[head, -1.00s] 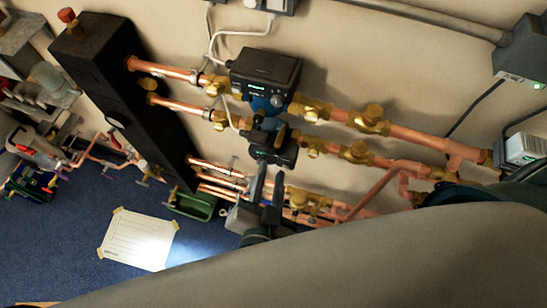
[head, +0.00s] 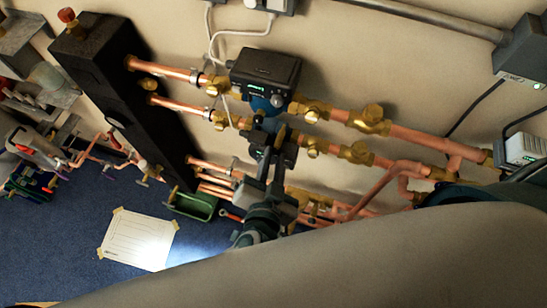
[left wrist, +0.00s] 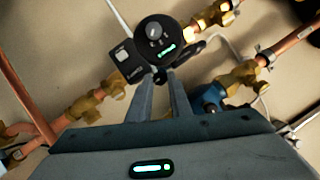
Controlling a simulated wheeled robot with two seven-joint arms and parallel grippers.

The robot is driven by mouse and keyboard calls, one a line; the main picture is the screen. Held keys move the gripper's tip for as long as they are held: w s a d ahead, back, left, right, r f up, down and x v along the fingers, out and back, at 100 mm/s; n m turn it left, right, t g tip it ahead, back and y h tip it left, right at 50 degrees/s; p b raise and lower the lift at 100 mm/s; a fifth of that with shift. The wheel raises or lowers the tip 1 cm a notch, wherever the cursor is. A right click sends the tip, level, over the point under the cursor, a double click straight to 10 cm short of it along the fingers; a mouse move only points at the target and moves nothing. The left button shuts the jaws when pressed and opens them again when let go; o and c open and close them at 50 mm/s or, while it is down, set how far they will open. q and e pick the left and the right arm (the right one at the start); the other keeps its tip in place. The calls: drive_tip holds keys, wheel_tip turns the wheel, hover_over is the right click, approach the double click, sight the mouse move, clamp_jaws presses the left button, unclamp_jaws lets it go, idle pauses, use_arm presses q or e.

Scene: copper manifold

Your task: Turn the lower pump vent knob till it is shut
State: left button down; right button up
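The lower pump (head: 290,153) is dark, on the lower copper line in the head view, largely hidden behind my left gripper (head: 275,140). In the left wrist view a black pump head (left wrist: 182,37) with a green display and a round dial is just beyond the tips of my left gripper (left wrist: 160,76). The two fingers are apart, and a small dark piece shows at their tips. I cannot make out the vent knob clearly, or whether the fingers touch it. My right gripper is not in view.
The upper pump (head: 265,72) with a green display is close above. Copper pipes (head: 425,140) with brass valves run along the wall. A black manifold block (head: 125,95) is at left. A green tray (head: 195,205) and a taped paper sheet (head: 138,240) lie on the blue floor.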

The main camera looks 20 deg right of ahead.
use_arm(q)
drive_tip(key=shift+w+a+n+g+h, duration=0.1)
drive_tip(key=shift+n+g+h, duration=0.3)
drive_tip(key=shift+n, duration=0.35)
drive_tip(key=shift+w+a+n+g+h, duration=0.1)
drive_tip(key=shift+n+g+h, duration=0.1)
drive_tip(key=shift+n+h, duration=0.45)
drive_tip(key=c, duration=1.9)
unclamp_jaws()
drive_tip(key=shift+r, duration=0.1)
drive_tip(key=shift+s, duration=0.1)
drive_tip(key=shift+s+a+b, duration=0.25)
drive_tip(key=shift+s+b, duration=0.05)
drive_tip(key=shift+s, duration=0.1)
drive_tip(key=b+v, duration=0.2)
drive_tip(key=v, duration=0.4)
drive_tip(key=shift+r, duration=0.35)
